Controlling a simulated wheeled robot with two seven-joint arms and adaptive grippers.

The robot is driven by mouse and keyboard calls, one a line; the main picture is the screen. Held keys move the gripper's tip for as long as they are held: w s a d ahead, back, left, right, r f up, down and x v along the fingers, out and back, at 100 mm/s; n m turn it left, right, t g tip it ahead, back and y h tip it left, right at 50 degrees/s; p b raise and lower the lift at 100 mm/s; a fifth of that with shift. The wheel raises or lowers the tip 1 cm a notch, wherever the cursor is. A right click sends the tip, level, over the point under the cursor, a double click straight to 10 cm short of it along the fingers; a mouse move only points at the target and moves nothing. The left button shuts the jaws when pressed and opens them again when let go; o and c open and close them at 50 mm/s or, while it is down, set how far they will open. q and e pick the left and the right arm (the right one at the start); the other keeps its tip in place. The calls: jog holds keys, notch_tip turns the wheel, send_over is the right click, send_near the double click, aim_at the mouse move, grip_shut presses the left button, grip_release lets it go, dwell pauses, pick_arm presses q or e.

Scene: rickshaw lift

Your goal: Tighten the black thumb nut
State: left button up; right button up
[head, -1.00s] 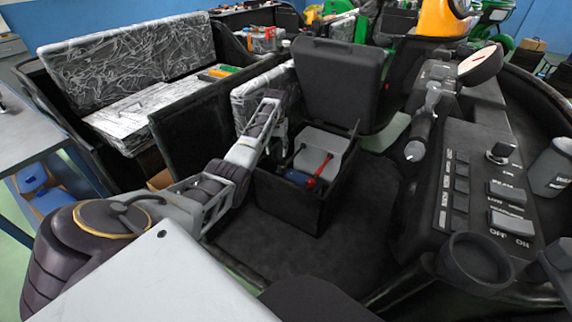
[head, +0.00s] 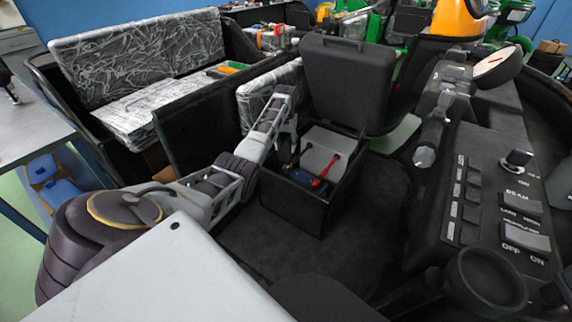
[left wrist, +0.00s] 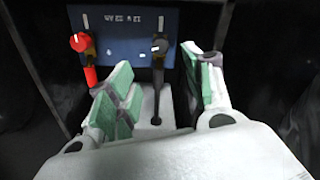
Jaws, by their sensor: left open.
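In the left wrist view a black clamp with a lever-like top (left wrist: 158,48) sits on the right of a blue battery face (left wrist: 122,42), a dark strip or cable running down from it. I cannot clearly make out the thumb nut's shape. A red clamp (left wrist: 80,43) with a red cable is on the left. My left gripper (left wrist: 160,92) is open, its green-padded fingers either side of the black clamp's strip, apart from it. In the head view my left gripper (head: 291,152) reaches down at the open black box (head: 296,203); its fingertips are hidden. My right gripper is not in view.
The box's raised dark lid or seat back (head: 346,82) stands behind. A grey block (head: 328,147) and a red cable (head: 322,183) lie inside the box. A control panel (head: 500,205) is at right, a plastic-wrapped bench (head: 145,55) at left. Dark floor (head: 275,245) is clear in front.

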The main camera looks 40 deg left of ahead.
aim_at(286, 167)
pick_arm(q)
notch_tip(286, 167, down, 11)
jog(key=b, duration=0.3)
jog(key=shift+b, duration=0.3)
jog(key=shift+f, duration=0.35)
jog(key=shift+f+b, duration=0.35)
jog(key=shift+f, duration=0.35)
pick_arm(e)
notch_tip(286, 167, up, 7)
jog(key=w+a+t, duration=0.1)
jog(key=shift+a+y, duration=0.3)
pick_arm(q)
jog(key=c, duration=1.1)
jog(key=shift+o, duration=0.2)
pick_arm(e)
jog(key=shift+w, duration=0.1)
